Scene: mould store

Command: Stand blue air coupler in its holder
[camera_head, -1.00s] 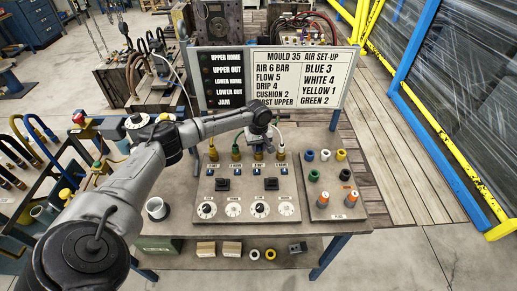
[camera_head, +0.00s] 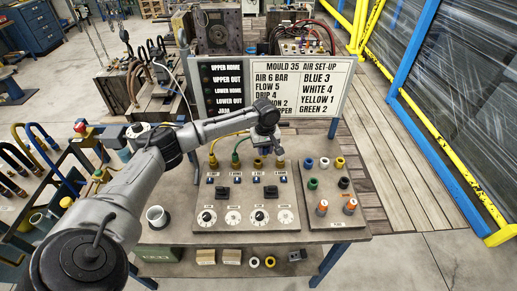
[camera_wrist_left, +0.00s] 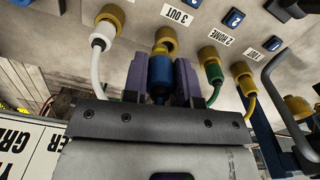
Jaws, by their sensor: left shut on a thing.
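My left gripper (camera_wrist_left: 162,80) is shut on the blue air coupler (camera_wrist_left: 160,72) in the left wrist view. The coupler lies in line with the brass port (camera_wrist_left: 165,40) near the "3 OUT" label; I cannot tell whether they touch. In the head view, my left gripper (camera_head: 265,145) is above the rear row of brass ports, and the coupler is not clear there. The right-hand board (camera_head: 327,187) carries blue (camera_head: 308,162), white (camera_head: 324,162), yellow and green ring-like pieces; I cannot tell for certain which is the coupler's holder. My right gripper is not in view.
White (camera_wrist_left: 103,36), green (camera_wrist_left: 211,71) and yellow hose ends sit at neighbouring brass ports. The control panel (camera_head: 245,190) has switches and dials. A sign board (camera_head: 300,80) stands behind. A white cup (camera_head: 157,217) stands at left. A lower shelf holds blocks and rings.

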